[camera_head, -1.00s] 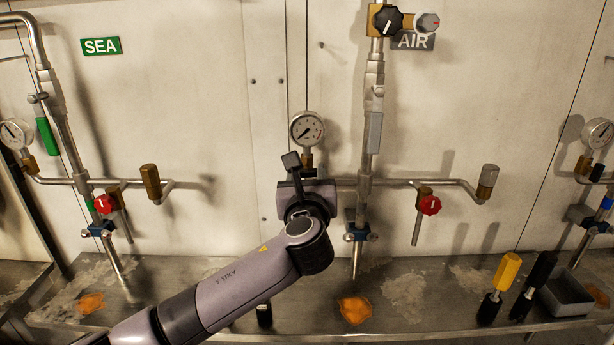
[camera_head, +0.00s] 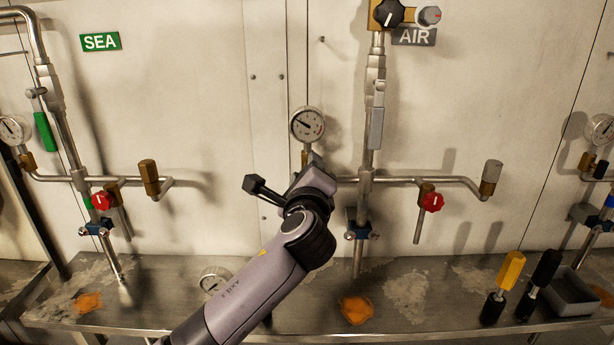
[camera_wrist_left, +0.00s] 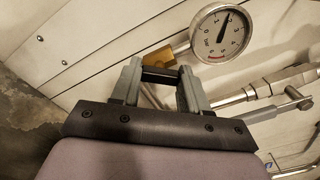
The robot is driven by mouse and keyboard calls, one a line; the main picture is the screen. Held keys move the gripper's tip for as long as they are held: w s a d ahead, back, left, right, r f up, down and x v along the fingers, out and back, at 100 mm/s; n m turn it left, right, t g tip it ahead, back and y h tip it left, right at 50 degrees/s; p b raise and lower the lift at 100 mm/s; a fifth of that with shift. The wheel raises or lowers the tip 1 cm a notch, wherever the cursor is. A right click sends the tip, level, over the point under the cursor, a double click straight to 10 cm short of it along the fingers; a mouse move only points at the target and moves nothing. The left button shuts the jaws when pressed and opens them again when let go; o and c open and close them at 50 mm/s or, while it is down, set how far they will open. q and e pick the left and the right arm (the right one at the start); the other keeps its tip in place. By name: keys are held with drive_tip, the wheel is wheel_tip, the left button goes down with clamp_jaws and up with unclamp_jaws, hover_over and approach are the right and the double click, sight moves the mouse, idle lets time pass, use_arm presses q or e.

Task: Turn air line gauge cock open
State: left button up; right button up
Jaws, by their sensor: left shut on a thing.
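The air line's round gauge (camera_head: 307,125) stands on the left end of the air line's cross pipe, with its dial facing me. It also shows at the top right of the wrist view (camera_wrist_left: 222,35). A brass fitting (camera_wrist_left: 157,58) sits below it. My left gripper (camera_wrist_left: 161,70) is shut on a dark bar, the gauge cock's handle (camera_wrist_left: 161,77), which lies between its two grey fingers. In the head view my left gripper (camera_head: 314,163) is tilted just below the gauge, and my wrist hides the cock and most of the fingers. My right gripper is not in view.
The vertical air pipe (camera_head: 366,150) with a grey lever (camera_head: 376,128) stands close to the right of my gripper. A red knob (camera_head: 432,202) is further right. A loose gauge (camera_head: 214,280) and yellow-handled (camera_head: 509,270) and black-handled (camera_head: 546,268) tools are on the bench.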

use_arm(q)
drive_tip(key=n+b, duration=0.2)
drive_tip(key=n, duration=0.3)
drive_tip(key=shift+f+n, duration=0.1)
drive_tip(key=shift+n, duration=0.3)
idle(0.4)
drive_tip(key=o, duration=1.1)
drive_tip(key=shift+c, duration=0.2)
drive_tip(key=s, duration=0.7)
drive_tip(key=shift+b, duration=0.4)
drive_tip(key=shift+s, duration=0.1)
